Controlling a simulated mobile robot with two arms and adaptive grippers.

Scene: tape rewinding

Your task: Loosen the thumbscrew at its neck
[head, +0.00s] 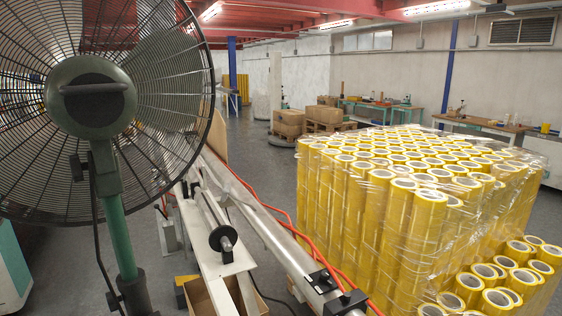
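A large pedestal fan stands close at the left, with a black wire cage (30,150) and a round green motor housing (92,97) facing me. A dark handle (95,88) crosses the housing. The green neck (106,170) runs down from it to a green pole (118,235) with a black collar (135,293). A small dark knob (76,167) sticks out at the left of the neck and looks like the thumbscrew. Its thread is too small to make out. Neither of my grippers is in view.
A metal rewinding machine with a rail (270,235) and a black roller end (222,238) stands right of the fan. Red cables (285,222) run along it. Wrapped yellow tape rolls (390,215) fill the right. Grey floor (262,160) is open behind.

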